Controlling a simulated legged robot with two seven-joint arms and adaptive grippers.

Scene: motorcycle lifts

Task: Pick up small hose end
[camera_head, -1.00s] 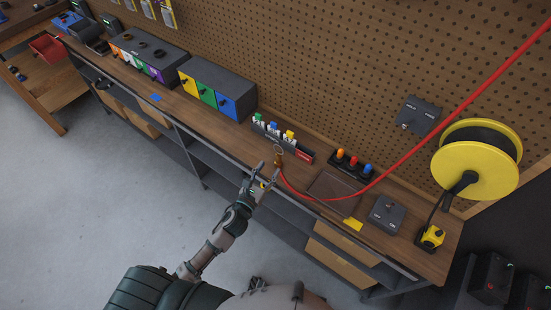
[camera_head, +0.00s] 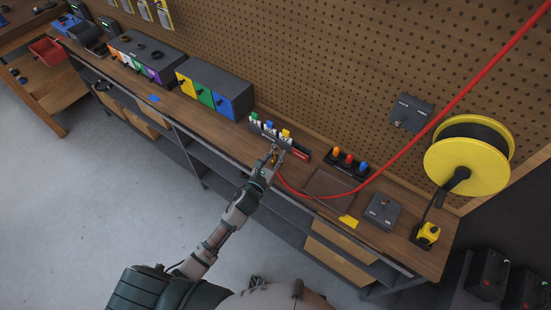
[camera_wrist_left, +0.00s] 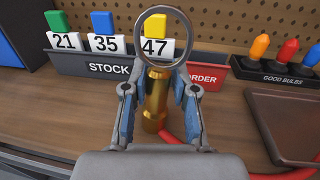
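The small hose end is a brass fitting (camera_wrist_left: 155,98) with a grey metal ring (camera_wrist_left: 158,14) at its top. It stands upright near the front edge of the workbench, with a red hose (camera_wrist_left: 290,173) at its base. My left gripper (camera_wrist_left: 158,88) has one finger on each side of the fitting, with visible gaps, so it looks open around it. In the head view my left gripper (camera_head: 276,157) reaches the bench from below and partly hides the fitting. My right gripper is not in view.
A stock rack (camera_head: 268,131) with numbered tags stands just behind the fitting. To its right are a good bulbs holder (camera_head: 347,163) and a brown tray (camera_head: 328,187). The red hose runs up across the right side, in front of the yellow reel (camera_head: 467,160).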

